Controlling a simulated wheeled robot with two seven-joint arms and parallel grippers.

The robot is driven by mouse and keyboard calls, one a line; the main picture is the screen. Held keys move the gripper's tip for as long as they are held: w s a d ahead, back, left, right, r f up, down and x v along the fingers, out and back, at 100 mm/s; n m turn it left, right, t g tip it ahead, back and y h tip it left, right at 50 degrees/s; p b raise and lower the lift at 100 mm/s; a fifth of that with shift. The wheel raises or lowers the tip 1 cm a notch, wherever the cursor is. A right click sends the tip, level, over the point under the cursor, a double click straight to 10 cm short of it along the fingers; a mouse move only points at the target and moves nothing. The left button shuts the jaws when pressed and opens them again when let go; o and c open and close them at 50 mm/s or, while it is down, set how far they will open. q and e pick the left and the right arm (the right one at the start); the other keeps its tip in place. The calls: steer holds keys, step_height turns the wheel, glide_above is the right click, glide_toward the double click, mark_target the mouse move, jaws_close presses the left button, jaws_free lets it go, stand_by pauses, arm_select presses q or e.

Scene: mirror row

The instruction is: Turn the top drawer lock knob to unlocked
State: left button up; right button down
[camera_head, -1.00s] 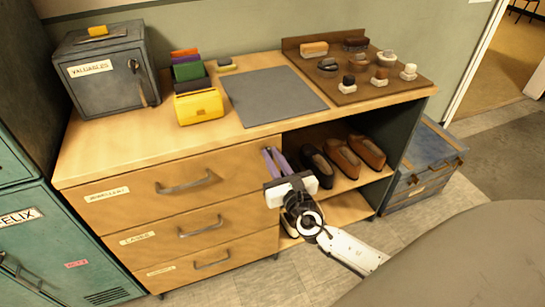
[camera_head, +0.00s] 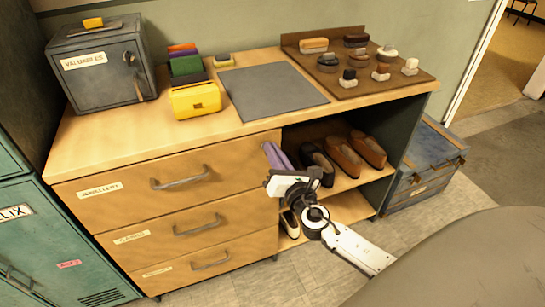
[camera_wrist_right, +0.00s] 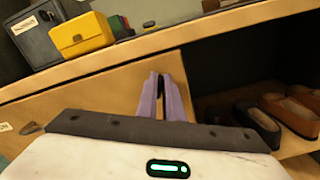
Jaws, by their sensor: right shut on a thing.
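The top drawer (camera_head: 140,188) of the wooden cabinet is closed and has a grey bar handle (camera_head: 180,178) and a label. My right gripper (camera_head: 272,152) is at the upper right end of this drawer's front, with its purple fingers against the front. In the right wrist view the fingers (camera_wrist_right: 160,82) are close together. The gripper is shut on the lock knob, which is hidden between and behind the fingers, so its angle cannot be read. My left gripper is out of view.
Open shelves with several shoes (camera_head: 342,160) lie right of my gripper. Two more closed drawers (camera_head: 150,232) are below. On top are a grey safe (camera_head: 103,75), a yellow box (camera_head: 195,100), a grey mat (camera_head: 270,92) and a brown tray (camera_head: 350,85) of brushes.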

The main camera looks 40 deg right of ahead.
arm_select(q)
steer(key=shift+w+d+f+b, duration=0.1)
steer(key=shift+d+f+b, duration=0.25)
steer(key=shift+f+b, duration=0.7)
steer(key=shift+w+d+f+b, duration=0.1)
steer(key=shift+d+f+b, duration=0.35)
steer(key=shift+b, duration=0.9)
arm_select(e)
steer(key=shift+d+f+m, duration=0.1)
steer(key=shift+f+m, duration=0.1)
steer(key=shift+m, duration=1.95)
steer(key=shift+d+f+m, duration=0.15)
steer(key=shift+m, duration=2.05)
steer(key=shift+d+f+m, duration=0.1)
steer(key=shift+f+m, duration=0.1)
steer(key=shift+m, duration=1.95)
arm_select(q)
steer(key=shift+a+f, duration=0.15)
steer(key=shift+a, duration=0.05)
arm_select(e)
steer(key=c, duration=2)
jaws_free()
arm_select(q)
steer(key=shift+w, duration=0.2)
arm_select(e)
steer(key=shift+o, duration=0.5)
steer(key=shift+s, duration=0.1)
